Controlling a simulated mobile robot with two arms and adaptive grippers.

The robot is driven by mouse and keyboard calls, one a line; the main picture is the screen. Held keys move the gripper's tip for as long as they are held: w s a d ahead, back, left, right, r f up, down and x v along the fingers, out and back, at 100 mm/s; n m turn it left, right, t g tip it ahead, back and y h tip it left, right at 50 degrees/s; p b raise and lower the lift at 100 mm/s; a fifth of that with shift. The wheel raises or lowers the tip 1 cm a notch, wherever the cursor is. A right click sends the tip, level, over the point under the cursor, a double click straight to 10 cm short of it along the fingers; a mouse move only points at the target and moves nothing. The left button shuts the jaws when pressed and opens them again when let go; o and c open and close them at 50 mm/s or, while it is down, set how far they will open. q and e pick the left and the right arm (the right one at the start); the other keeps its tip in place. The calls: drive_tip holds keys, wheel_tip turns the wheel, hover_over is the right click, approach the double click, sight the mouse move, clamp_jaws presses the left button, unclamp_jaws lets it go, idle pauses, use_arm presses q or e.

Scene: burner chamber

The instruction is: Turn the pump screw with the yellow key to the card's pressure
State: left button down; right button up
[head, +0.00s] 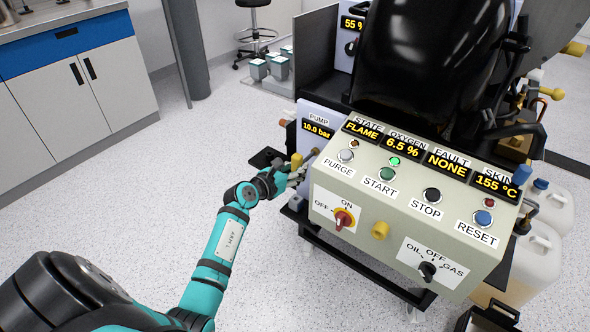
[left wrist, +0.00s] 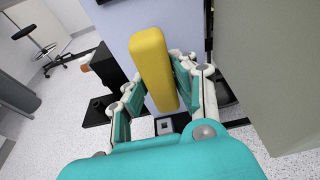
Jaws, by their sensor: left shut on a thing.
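My left gripper (head: 290,178) is shut on the yellow key (head: 297,160) beside the pump unit at the left end of the control panel. In the left wrist view the yellow key (left wrist: 152,60) stands as a long block between the two fingers (left wrist: 155,98), in front of a pale grey-blue face. The pump display (head: 317,129) reads 10.0 bar. The pump screw is not clearly seen, so I cannot tell whether the key is seated on it. No pressure card can be made out. My right gripper is not in view.
The beige control panel (head: 345,190) has buttons, a red ON/OFF switch (head: 343,218) and an OIL/OFF/GAS knob (head: 428,269). Its displays read FLAME, 6.5 %, NONE and 155 °C. A black boiler (head: 430,50) stands behind. White canisters (head: 545,205) stand at right. Floor at left is clear.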

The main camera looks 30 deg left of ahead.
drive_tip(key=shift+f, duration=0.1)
use_arm(q)
drive_tip(key=shift+m, duration=0.3)
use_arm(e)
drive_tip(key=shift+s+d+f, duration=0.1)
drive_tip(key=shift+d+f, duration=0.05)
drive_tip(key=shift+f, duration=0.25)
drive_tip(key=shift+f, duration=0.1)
use_arm(q)
drive_tip(key=shift+m+p, duration=0.3)
drive_tip(key=shift+p, duration=0.05)
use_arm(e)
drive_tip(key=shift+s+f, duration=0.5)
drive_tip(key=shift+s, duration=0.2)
use_arm(q)
drive_tip(key=shift+y, duration=0.3)
drive_tip(key=shift+m+p, duration=0.3)
drive_tip(key=shift+m, duration=0.1)
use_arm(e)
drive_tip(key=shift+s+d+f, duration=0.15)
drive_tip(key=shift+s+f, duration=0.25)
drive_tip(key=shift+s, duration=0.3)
